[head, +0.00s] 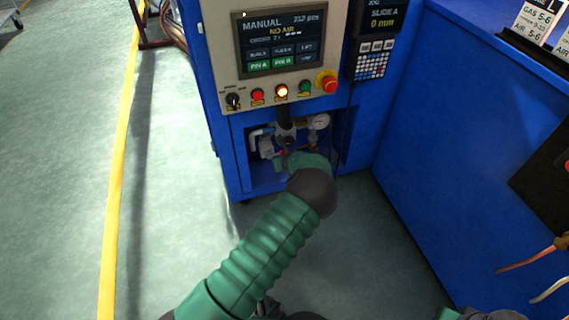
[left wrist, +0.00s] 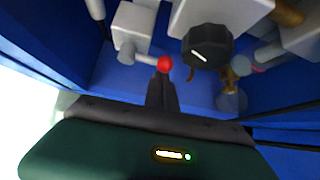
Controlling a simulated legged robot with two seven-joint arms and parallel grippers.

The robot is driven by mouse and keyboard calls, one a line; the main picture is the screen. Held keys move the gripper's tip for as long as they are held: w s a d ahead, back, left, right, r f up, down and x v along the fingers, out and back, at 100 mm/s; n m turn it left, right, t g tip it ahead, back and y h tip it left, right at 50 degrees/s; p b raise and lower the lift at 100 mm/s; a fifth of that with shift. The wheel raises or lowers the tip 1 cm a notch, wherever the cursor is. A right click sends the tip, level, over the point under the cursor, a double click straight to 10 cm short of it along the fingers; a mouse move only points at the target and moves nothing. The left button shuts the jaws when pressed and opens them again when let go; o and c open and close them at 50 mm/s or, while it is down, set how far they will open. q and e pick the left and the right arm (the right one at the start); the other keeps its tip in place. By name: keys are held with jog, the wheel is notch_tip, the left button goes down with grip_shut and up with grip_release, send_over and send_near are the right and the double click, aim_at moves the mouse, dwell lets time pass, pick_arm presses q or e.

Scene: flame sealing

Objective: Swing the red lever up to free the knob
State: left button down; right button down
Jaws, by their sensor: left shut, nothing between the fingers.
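The red lever (left wrist: 164,64) shows in the left wrist view as a small round red end, just beyond my fingertips. The black knob (left wrist: 207,47), with a white mark on its face, is to its upper right, on a grey block. My left gripper (left wrist: 162,82) is shut and empty, its fingertips right at or just below the red end; I cannot tell whether they touch. In the head view my left gripper (head: 286,142) reaches into the recess of the blue cabinet and hides most of the lever and knob.
The recess (head: 257,178) has close blue walls, with white and brass fittings and a round gauge (head: 319,121) inside. Above it is a control panel (head: 281,55) with a red stop button (head: 327,82) and a lit screen. Open floor lies to the left.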

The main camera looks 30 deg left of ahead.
pick_arm(q)
jog(key=shift+r, duration=0.1)
jog(key=shift+r+t+p, duration=0.2)
jog(key=shift+t+p, duration=0.1)
jog(key=shift+p, duration=0.35)
